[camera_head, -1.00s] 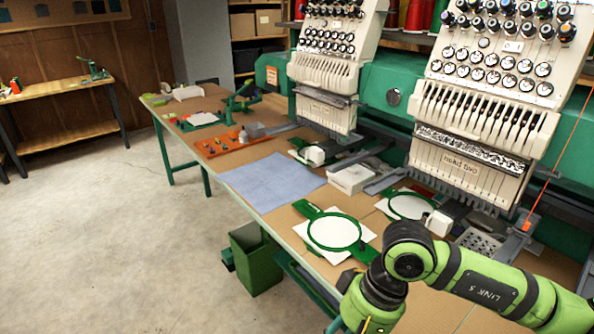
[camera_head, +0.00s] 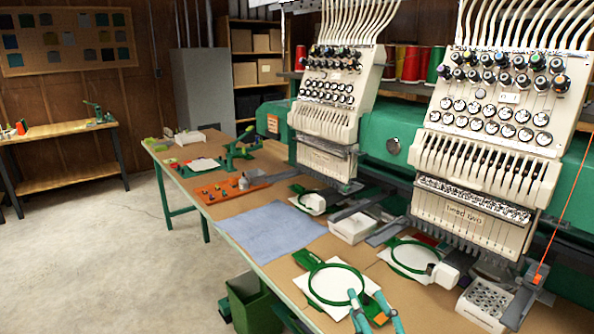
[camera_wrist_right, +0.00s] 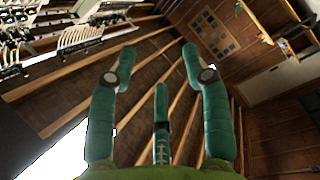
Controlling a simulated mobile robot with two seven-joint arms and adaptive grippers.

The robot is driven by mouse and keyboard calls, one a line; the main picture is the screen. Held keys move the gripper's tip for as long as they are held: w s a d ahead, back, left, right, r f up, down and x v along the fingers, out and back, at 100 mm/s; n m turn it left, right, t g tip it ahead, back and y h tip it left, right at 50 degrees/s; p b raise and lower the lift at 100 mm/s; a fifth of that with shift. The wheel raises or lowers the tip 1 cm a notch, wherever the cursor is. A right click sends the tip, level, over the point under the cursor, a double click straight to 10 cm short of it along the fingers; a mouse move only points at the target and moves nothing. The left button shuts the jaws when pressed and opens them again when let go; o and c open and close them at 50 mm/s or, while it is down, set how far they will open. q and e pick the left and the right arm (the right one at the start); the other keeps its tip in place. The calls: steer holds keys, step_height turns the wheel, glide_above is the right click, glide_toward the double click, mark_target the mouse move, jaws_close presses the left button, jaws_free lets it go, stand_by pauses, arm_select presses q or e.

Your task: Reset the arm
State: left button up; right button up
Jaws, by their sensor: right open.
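My right gripper (camera_head: 368,300) shows at the bottom of the head view as teal fingers pointing up. They appear in front of the near edge of the green hoop (camera_head: 313,286) on the table; I cannot tell the distance between them. In the right wrist view my right gripper (camera_wrist_right: 158,55) has its fingers spread with nothing between them. That view faces the wooden wall and ceiling, tilted. My left gripper is in neither view.
A long table (camera_head: 243,223) carries a blue cloth (camera_head: 262,232), an orange tray (camera_head: 229,190), a white box (camera_head: 352,228) and a second hoop (camera_head: 414,257). Embroidery machine heads (camera_head: 487,150) stand behind it. A green bin (camera_head: 254,304) is below the table. The floor at left is clear.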

steer(key=s+d+f+m+g+h, duration=0.25)
steer(key=s+f+m+g, duration=0.2)
steer(key=f, duration=0.35)
steer(key=s+d+f+m+g+h, duration=0.1)
steer(key=s+d+f+m+g, duration=0.3)
steer(key=f, duration=0.5)
steer(key=s+d+f+m+g, duration=0.2)
steer(key=s+f+m+g, duration=0.6)
steer(key=s, duration=0.6)
step_height(320, 180, down, 26)
steer(key=s+r+n, duration=0.1)
steer(key=s+n, duration=0.2)
steer(key=s+d+f+g, duration=0.1)
steer(key=s+d+f, duration=0.1)
steer(key=s+f, duration=1.1)
steer(key=shift+s+d+f, duration=0.15)
steer(key=shift+s+f, duration=0.15)
steer(key=shift+s, duration=0.65)
